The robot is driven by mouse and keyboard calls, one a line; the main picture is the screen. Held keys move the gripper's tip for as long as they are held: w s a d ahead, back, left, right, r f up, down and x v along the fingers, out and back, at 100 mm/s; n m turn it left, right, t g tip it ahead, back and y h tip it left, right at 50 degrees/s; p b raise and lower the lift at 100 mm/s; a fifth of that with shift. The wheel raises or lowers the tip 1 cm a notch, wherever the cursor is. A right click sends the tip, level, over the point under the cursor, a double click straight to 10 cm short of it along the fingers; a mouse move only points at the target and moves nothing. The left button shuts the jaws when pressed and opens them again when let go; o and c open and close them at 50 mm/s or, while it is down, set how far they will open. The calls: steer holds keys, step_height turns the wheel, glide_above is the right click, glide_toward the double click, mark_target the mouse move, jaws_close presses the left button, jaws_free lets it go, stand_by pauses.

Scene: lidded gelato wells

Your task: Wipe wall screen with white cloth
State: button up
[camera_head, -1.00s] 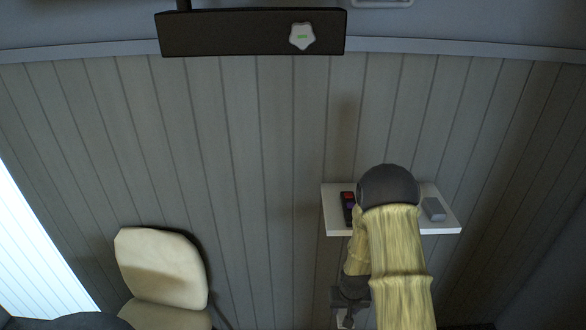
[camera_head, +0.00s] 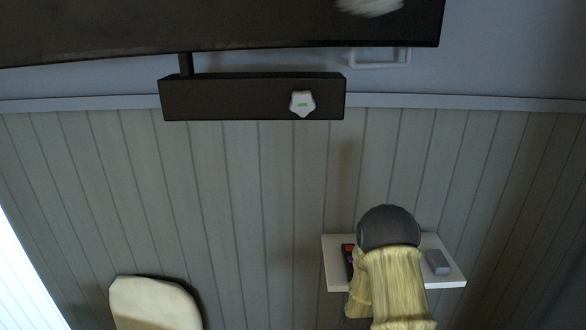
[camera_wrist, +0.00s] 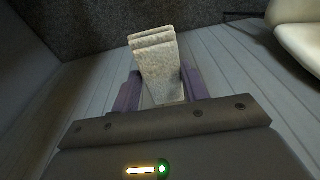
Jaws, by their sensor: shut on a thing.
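The dark wall screen (camera_head: 220,25) fills the top of the head view, and only its lower part shows. A whitish smeared patch (camera_head: 370,5) is on it near the lower right, cut off by the frame's top edge. In the wrist view my gripper (camera_wrist: 162,90) is shut on the folded white cloth (camera_wrist: 158,65), which looks pale grey in this light. The cloth stands out beyond the two purple fingers. My gripper and the cloth are not seen in the head view; only my arm shows there, low and well below the screen.
Below the screen a black bar (camera_head: 230,98) carries a white star-shaped thing (camera_head: 302,103). A pale rail (camera_head: 380,63) is right of it. A small white shelf (camera_head: 445,282) near my arm holds a dark remote (camera_head: 347,258) and a grey block (camera_head: 437,262). A cream chair (camera_head: 155,305) stands lower left.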

step_height(320, 180, up, 15)
steer(key=p, duration=1.2)
steer(key=shift+p, duration=0.4)
steer(key=o, duration=0.4)
steer(key=c, duration=0.4)
step_height(320, 180, down, 19)
steer(key=b, duration=1.8)
steer(key=shift+r, duration=0.25)
